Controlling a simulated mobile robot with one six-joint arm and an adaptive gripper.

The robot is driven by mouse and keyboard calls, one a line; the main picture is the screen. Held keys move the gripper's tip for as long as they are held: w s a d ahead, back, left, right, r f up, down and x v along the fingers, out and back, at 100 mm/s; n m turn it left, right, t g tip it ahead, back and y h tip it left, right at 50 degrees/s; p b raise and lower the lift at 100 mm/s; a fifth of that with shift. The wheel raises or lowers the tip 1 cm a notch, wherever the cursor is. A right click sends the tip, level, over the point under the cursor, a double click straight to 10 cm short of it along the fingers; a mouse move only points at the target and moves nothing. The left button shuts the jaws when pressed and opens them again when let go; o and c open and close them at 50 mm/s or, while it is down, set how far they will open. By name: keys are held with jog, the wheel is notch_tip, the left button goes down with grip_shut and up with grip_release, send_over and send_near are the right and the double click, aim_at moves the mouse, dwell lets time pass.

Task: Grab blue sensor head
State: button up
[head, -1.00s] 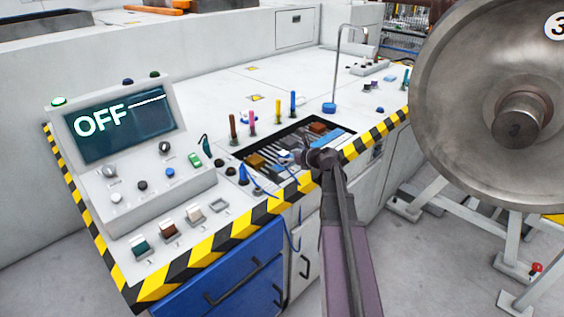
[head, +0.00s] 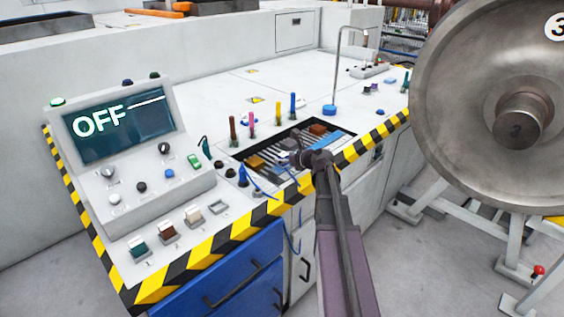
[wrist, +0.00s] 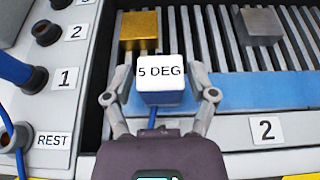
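The blue sensor head (wrist: 160,98) has a blue body, a white top labelled "5 DEG" and a blue cable. In the wrist view it sits between the two fingers of my gripper (wrist: 161,88). The fingers stand on either side of it, with small gaps seeming to show, so the gripper looks open around it. In the head view my gripper (head: 298,159) is over the front of the recessed slatted tray (head: 268,176), and it largely hides the sensor head. Whether the fingers touch it is hard to see.
A gold block (wrist: 140,27) and a grey block (wrist: 262,24) lie beyond on the slats, behind a blue strip (wrist: 235,93). Labelled sockets and another blue part (wrist: 12,68) are at left. A control console (head: 125,130) and large wheel (head: 500,110) flank the bench.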

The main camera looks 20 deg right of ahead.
aim_at(284, 154)
grip_shut()
jog(key=shift+r, duration=0.2)
notch_tip(284, 154, up, 4)
jog(key=p, duration=0.4)
jog(key=shift+f, duration=0.15)
jog(key=s+a+r+p, duration=0.1)
jog(key=s, duration=1.5)
